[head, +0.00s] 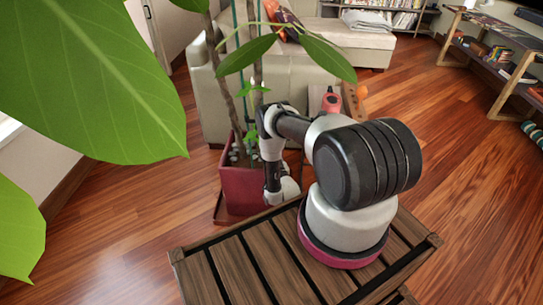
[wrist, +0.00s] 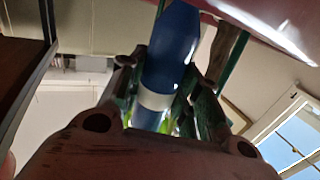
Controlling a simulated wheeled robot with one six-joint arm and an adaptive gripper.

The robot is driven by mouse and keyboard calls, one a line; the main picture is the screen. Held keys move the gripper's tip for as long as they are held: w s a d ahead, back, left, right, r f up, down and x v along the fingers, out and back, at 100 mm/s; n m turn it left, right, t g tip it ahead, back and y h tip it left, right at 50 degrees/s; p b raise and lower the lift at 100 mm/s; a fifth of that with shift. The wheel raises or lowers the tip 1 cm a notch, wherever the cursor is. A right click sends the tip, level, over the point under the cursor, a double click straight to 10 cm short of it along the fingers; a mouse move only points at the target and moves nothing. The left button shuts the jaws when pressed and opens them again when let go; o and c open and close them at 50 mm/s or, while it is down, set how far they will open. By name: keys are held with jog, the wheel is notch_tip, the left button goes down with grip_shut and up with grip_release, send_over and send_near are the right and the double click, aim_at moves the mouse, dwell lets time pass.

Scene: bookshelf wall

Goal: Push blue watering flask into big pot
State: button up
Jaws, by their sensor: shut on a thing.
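The blue watering flask (wrist: 172,48) shows in the wrist view, with a pale band near its lower end in the picture. My gripper (wrist: 165,88) is shut on it, one finger on each side. The big pot (head: 236,190) is dark red and square, stands beyond the wooden platform in the head view, and holds a tall leafy plant. My wrist is beside the pot's right side there; my fingers and the flask are hidden. A reddish surface (wrist: 275,18) crosses the wrist view's upper right, close to the flask; I cannot tell whether they touch.
A slatted wooden platform (head: 225,265) lies under my arm's base. Large leaves (head: 85,75) cover the left of the head view. A pale sofa (head: 345,45) stands behind the pot. The wooden floor (head: 455,145) is clear at right.

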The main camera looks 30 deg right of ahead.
jog(key=shift+f, duration=0.4)
jog(key=o, duration=1.5)
jog(key=s+a+r, duration=0.1)
jog(key=s+r, duration=0.1)
jog(key=s, duration=0.5)
jog(key=shift+a, duration=0.15)
